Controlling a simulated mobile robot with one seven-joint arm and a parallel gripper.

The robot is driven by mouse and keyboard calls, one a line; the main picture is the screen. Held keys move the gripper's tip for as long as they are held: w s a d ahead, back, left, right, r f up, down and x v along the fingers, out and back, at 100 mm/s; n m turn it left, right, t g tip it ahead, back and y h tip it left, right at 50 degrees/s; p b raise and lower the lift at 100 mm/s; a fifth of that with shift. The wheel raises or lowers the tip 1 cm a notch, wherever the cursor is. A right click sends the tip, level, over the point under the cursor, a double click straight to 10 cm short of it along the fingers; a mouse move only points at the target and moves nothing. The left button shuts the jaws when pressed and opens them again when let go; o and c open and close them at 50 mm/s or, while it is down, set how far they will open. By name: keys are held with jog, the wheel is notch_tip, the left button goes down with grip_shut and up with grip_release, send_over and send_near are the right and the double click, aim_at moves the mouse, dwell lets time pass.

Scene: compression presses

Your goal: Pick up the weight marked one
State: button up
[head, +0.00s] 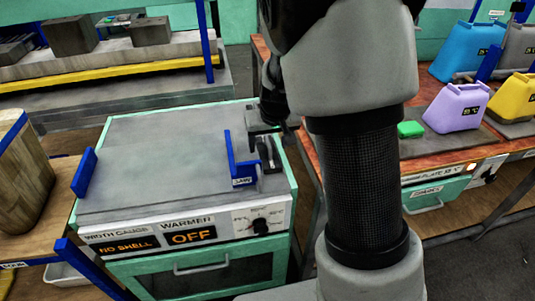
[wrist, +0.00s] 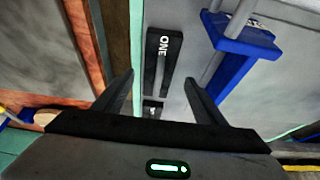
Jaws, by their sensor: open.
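The weight marked ONE (wrist: 163,45) is a dark, narrow bar with white lettering, lying on a grey surface in the wrist view. My gripper (wrist: 159,80) is open and empty, with its two fingers spread to either side of the lower part of the weight in the picture. I cannot tell the height between the fingertips and the weight. In the head view my gripper (head: 266,140) is over the right side of the grey-topped width gauge bench. Dark shapes there overlap, so the weight is hard to pick out from the fingers.
A blue jaw (head: 238,165) stands close beside my gripper and also shows in the wrist view (wrist: 245,45). Another blue stop (head: 84,172) is at the bench's left edge. The bench top (head: 160,160) between them is clear. Coloured jugs (head: 457,108) stand on the right bench.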

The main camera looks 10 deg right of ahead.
aim_at(269, 144)
jog(key=b+x, duration=0.1)
jog(key=x, duration=0.3)
jog(key=shift+d, duration=0.1)
grip_shut()
jog(key=shift+w+r, duration=0.1)
jog(key=shift+r, duration=0.1)
